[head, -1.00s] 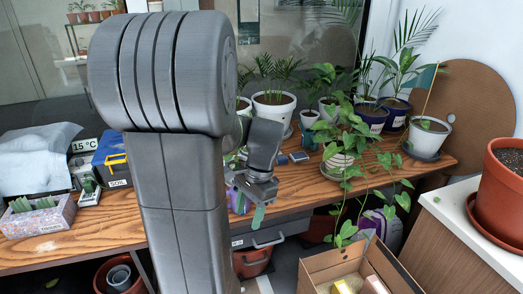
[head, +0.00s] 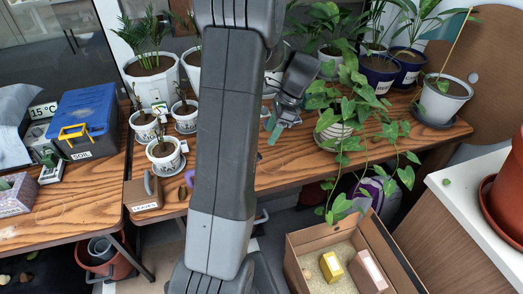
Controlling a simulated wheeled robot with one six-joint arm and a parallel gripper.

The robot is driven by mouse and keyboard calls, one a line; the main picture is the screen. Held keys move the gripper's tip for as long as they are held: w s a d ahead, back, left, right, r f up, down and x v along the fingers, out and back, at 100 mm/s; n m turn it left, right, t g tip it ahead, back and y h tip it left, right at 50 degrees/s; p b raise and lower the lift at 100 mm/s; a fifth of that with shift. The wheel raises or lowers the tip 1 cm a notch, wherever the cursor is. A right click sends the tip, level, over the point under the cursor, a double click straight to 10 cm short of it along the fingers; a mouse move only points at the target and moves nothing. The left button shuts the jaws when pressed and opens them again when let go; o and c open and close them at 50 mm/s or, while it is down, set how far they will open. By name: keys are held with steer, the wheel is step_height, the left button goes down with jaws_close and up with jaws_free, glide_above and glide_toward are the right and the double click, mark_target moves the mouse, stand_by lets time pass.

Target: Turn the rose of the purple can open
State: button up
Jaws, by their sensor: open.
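A purple curved piece (head: 189,178) shows at the table's front edge, just left of my arm. It may be part of the purple can, but my arm hides whatever it joins. No rose can be made out. My gripper (head: 273,127) is right of my arm, above the wooden table, with its jaws open and pointing down. Nothing shows between its fingers. It is apart from the purple piece, with my arm between them in the picture.
A trailing plant (head: 345,110) in a striped pot stands right of my gripper. Small white pots (head: 165,153) and a brown box (head: 143,195) are left of my arm. A purple and white object (head: 377,190) is below the table. An open carton (head: 300,245) stands in front.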

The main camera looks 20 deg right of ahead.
steer(key=x, duration=0.9)
steer(key=shift+f, duration=0.2)
steer(key=c, duration=1)
